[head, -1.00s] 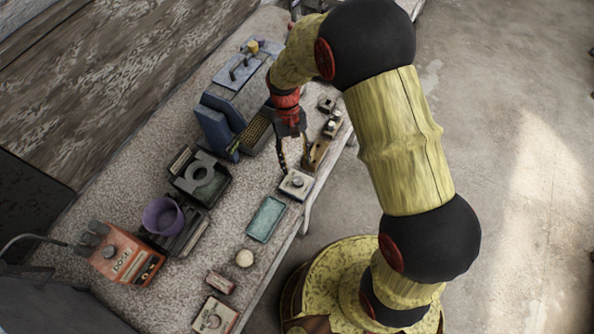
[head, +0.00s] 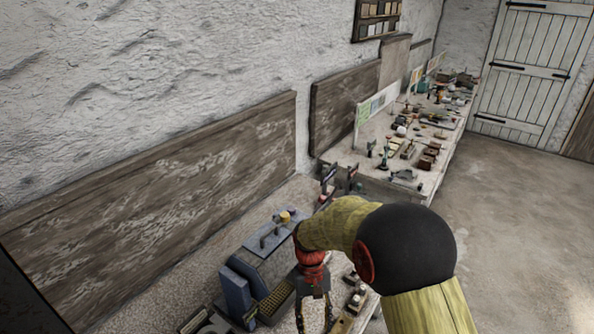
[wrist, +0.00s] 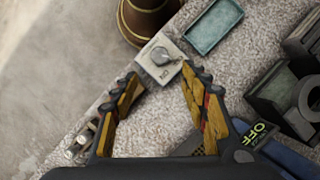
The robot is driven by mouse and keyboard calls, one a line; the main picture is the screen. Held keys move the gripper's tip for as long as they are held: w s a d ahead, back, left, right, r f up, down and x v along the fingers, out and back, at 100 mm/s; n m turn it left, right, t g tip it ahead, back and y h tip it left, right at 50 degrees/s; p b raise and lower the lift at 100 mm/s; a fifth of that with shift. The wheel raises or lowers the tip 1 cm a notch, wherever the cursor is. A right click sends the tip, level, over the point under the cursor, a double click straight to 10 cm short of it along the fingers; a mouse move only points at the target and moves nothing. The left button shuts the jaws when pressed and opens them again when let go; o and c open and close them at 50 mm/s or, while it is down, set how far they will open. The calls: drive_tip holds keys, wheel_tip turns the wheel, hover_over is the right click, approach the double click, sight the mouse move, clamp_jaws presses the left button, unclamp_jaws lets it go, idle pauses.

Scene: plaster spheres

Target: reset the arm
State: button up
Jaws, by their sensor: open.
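My arm reaches over the near bench in the head view, with my gripper (head: 314,312) pointing down at the lower edge, beside a blue block (head: 237,294). In the wrist view my gripper (wrist: 163,79) has its two yellow fingers spread apart, with nothing between them. A small pale box with a knob (wrist: 158,61) lies just beyond the fingertips. My fingertips are cut off in the head view.
A teal tray (wrist: 213,26) and dark boxes (wrist: 280,98) lie on the bench in the wrist view. A second cluttered bench (head: 420,150) stands farther back along the wall. Open floor (head: 510,220) lies to the right.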

drive_tip(key=s+d+r+t+b, duration=0.4)
drive_tip(key=s+d+r+t, duration=0.1)
drive_tip(key=s+r, duration=0.3)
drive_tip(key=s+d+r+m+t+b, duration=0.1)
drive_tip(key=s+d+r+t+b, duration=0.2)
drive_tip(key=s+d+r+t, duration=0.2)
drive_tip(key=s+d+r, duration=0.2)
drive_tip(key=s+r, duration=0.2)
drive_tip(key=r, duration=0.2)
drive_tip(key=shift+m+y+b, duration=0.3)
drive_tip(key=shift+b, duration=0.05)
